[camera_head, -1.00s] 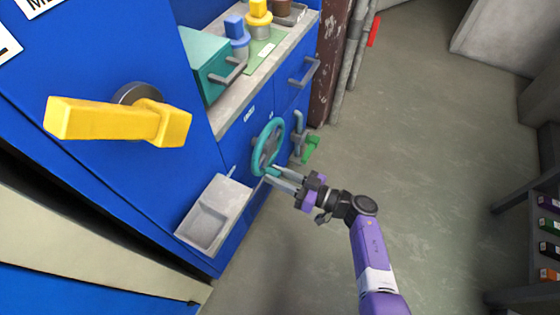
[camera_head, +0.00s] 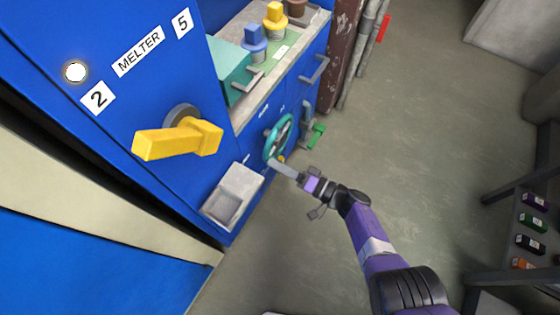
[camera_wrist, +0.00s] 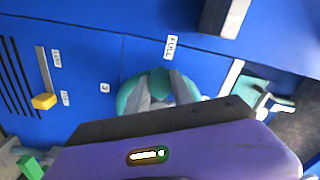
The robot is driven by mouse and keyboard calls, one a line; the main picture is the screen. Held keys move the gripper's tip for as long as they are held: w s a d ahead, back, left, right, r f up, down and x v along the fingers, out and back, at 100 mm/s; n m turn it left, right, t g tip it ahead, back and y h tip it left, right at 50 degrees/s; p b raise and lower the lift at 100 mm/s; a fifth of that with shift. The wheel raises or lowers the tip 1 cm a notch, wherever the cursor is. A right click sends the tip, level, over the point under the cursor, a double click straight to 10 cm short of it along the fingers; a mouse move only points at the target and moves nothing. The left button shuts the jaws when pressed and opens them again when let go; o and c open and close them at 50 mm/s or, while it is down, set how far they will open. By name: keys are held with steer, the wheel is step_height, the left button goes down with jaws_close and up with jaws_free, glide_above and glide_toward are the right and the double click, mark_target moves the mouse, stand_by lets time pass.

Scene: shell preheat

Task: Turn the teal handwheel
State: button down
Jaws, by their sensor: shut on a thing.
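The teal handwheel (camera_head: 270,143) is on the front of the blue cabinet, right of the grey bin. My gripper (camera_head: 273,164) reaches it from the lower right and is shut on its lower rim. In the wrist view, my gripper's grey fingers (camera_wrist: 158,92) close together over the teal handwheel (camera_wrist: 128,95). My own wrist body hides the lower part of the wheel there.
A large yellow lever (camera_head: 175,140) juts from the blue melter panel at left. A grey bin (camera_head: 236,192) is left of the wheel. A green-handled valve (camera_head: 317,131) is close on the right. A yellow-knobbed slider (camera_wrist: 44,101) shows beside it. Floor (camera_head: 420,150) is open at right.

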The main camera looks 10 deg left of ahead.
steer(key=shift+r+m+p, duration=0.6)
steer(key=shift+r+m, duration=0.05)
steer(key=shift+m, duration=0.25)
steer(key=shift+w+r, duration=0.1)
steer(key=c, duration=1.1)
jaws_free()
steer(key=p+v, duration=0.2)
steer(key=v, duration=0.5)
steer(key=shift+s+d, duration=0.2)
steer(key=shift+d, duration=0.15)
